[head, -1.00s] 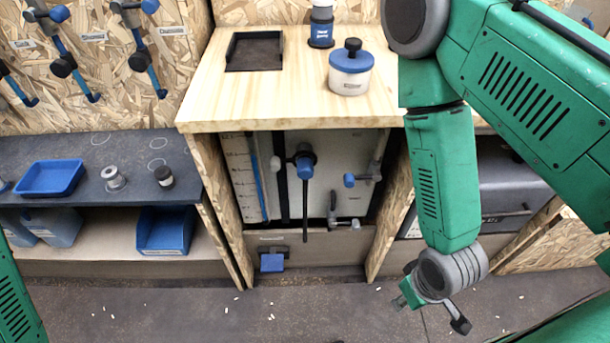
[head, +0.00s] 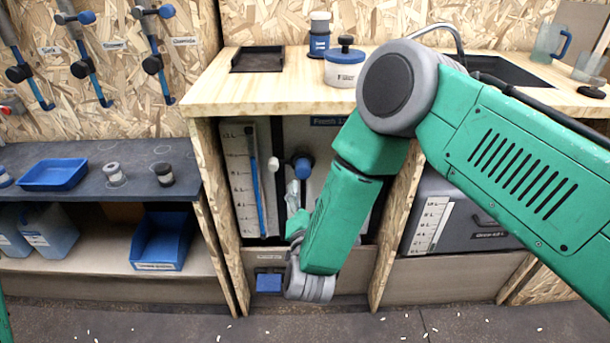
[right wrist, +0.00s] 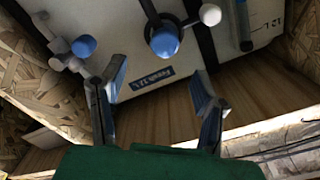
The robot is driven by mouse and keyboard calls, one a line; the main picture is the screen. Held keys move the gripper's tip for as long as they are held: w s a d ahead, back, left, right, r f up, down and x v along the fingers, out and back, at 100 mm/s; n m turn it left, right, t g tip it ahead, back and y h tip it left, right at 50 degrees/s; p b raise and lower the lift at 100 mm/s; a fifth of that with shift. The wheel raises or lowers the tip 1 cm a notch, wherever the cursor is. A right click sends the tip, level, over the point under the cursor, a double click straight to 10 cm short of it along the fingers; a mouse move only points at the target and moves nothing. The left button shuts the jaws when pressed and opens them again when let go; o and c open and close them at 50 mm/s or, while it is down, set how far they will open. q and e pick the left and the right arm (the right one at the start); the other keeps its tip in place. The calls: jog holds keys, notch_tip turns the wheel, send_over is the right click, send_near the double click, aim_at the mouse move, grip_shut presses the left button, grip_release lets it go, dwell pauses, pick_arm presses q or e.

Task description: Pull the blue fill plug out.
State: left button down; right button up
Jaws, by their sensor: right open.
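A blue knob in a black collar (head: 303,164) sits on the front of the pale tank under the bench top; it also shows in the right wrist view (right wrist: 164,42). A second blue knob (right wrist: 84,46) on a grey fitting shows there, hidden in the head view by my arm. I cannot tell for certain which is the fill plug. My right gripper (head: 293,195) is just below the collared knob in the head view. In the right wrist view my right gripper (right wrist: 158,75) is open and empty, its fingers apart from both knobs. My left gripper is out of view.
The tank (head: 237,160) stands between wooden bay walls (head: 212,200) under the bench top (head: 220,95). A white ball knob (right wrist: 210,14) is beside the collared knob. A blue-lidded pot (head: 345,68) and a black tray (head: 257,58) stand on the bench.

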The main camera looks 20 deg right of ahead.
aim_at(304, 174)
jog(key=x, duration=0.3)
jog(key=b+x, duration=0.1)
jog(key=x, duration=0.2)
jog(key=a+b+x, duration=0.1)
jog(key=x, duration=0.2)
jog(key=shift+w+f, duration=0.1)
jog(key=shift+w, duration=0.15)
jog(key=shift+w+d, duration=0.25)
jog(key=shift+w, duration=0.05)
jog(key=shift+w+d, duration=0.2)
jog(key=shift+d, duration=0.1)
